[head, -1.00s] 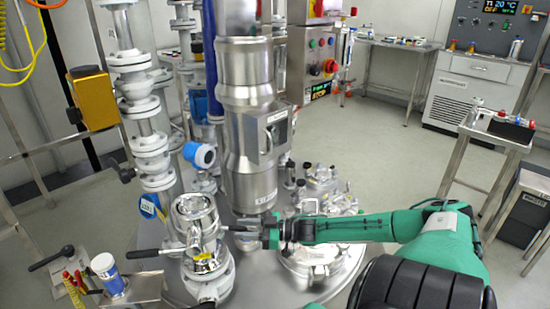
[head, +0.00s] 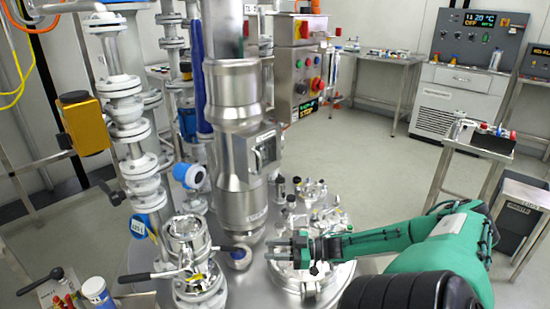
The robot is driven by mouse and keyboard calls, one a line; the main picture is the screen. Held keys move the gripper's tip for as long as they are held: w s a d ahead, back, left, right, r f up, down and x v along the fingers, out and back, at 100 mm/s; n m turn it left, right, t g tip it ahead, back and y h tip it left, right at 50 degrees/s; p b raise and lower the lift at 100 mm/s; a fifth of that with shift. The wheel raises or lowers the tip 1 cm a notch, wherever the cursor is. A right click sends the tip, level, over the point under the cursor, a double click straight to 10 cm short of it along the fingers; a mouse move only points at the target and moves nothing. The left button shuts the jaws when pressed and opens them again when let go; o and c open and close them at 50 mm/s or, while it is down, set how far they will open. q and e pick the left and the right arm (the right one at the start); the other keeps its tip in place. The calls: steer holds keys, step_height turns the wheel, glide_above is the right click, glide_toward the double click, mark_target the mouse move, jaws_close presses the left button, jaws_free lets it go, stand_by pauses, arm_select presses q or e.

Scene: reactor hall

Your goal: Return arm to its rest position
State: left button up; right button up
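My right arm, green with a black joint, comes in from the lower right. My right gripper (head: 272,249) points left over the steel vessel top. Its two fingers look apart, with nothing seen between them. It is to the right of the valve with a black lever handle (head: 134,277) and clear of it. The round bolted cover (head: 322,287) is beneath and beside the gripper. My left gripper is out of view.
A tall steel column (head: 235,165) stands just behind the gripper. White flanged pipework (head: 130,125) is on the left. A control box (head: 303,85) hangs behind. A side table (head: 482,142) stands at the right, with open floor (head: 365,160) before it.

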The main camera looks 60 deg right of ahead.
steer(key=shift+f, duration=0.1)
stand_by(0.6)
